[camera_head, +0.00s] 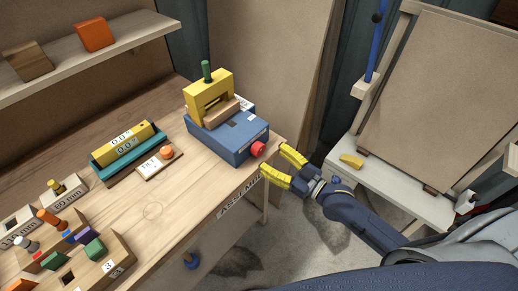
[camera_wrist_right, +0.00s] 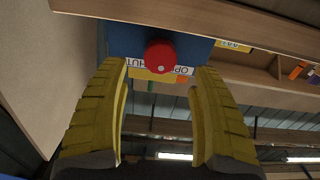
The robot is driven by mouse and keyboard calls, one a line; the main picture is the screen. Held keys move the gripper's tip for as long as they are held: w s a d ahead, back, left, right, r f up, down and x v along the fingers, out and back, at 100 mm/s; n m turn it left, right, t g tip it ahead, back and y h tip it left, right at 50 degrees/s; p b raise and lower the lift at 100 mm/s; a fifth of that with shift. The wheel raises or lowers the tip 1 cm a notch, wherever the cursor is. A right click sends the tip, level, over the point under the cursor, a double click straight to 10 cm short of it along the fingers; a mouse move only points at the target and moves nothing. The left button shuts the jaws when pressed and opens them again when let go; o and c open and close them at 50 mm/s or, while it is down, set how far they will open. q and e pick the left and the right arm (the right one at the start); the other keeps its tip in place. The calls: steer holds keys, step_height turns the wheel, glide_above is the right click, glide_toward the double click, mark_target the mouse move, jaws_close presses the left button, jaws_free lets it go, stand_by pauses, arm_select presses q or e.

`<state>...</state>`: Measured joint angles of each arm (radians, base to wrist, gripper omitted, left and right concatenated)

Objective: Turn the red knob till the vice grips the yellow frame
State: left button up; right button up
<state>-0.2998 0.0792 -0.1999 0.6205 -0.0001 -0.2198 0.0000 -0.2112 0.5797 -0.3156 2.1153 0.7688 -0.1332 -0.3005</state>
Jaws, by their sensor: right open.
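The red knob (camera_head: 258,149) sits on the front right end of the blue vice (camera_head: 225,139) near the bench's right edge. The yellow frame (camera_head: 209,97) stands upright on the vice, with a tan block (camera_head: 221,112) at its lower opening and a green peg (camera_head: 207,71) on top. My right gripper (camera_head: 272,160) has yellow fingers, open and empty, just off the bench edge facing the knob. In the right wrist view the knob (camera_wrist_right: 160,56) shows ahead between the open fingers (camera_wrist_right: 162,90), apart from both. Lettering beside it is partly hidden by the knob. My left gripper is not seen.
The wooden bench (camera_head: 185,206) holds a teal and yellow gauge (camera_head: 124,150), a small plate with an orange button (camera_head: 167,153), and peg blocks at lower left. A white side table (camera_head: 385,185) with a yellow piece stands at right.

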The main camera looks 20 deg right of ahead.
mark_target(262, 151)
steer(key=shift+x, duration=3.1)
steer(key=c, duration=1.3)
steer(key=shift+o, duration=0.2)
steer(key=shift+m, duration=0.3)
steer(key=shift+m, duration=3.1)
steer(key=shift+w+d+r, duration=0.1)
steer(key=o, duration=1.3)
steer(key=shift+c, duration=0.2)
